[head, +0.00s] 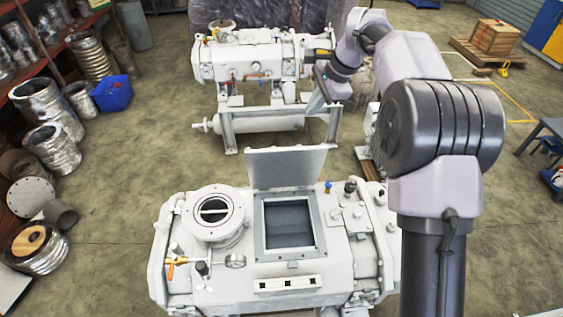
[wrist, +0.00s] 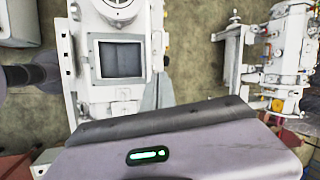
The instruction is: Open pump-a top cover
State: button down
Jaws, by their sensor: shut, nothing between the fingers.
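The near white pump (head: 190,275), which I take as pump-a, stands at the bottom of the head view. Its square top cover (head: 287,167) stands up on the far edge of the opening, tilted back a little. The square opening (head: 288,223) is uncovered and shows a dark grey inside. The opening also shows in the wrist view (wrist: 120,59). My gripper (head: 322,88) is up beyond the cover, apart from it, and looks empty. Its fingers are small and hard to make out; its housing fills the bottom of the wrist view.
A second white pump (head: 240,60) on a frame stands behind. A round port (head: 213,211), a gauge (head: 235,261) and valves rise from the near pump's top. Shelves of metal parts (head: 55,40) line the left. Floor (head: 130,165) between shelves and pumps is clear.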

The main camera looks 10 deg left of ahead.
jog(key=s+d+f+n+t+h+b, duration=0.1)
jog(key=s+d+f+n+b, duration=0.35)
jog(key=s, duration=0.75)
jog(key=s+d+f+n+t+b, duration=0.15)
jog(key=s+d+b, duration=0.35)
jog(key=s+b, duration=0.55)
jog(key=n+t+y+b, duration=0.2)
jog(key=n+t+b, duration=0.65)
jog(key=t, duration=0.75)
send_near(276, 153)
jog(key=shift+n, duration=0.25)
jog(key=p+x, duration=0.4)
jog(key=x, duration=0.2)
jog(key=shift+w+a+r, duration=0.1)
jog(key=shift+w+r, duration=0.15)
jog(key=shift+w, duration=0.05)
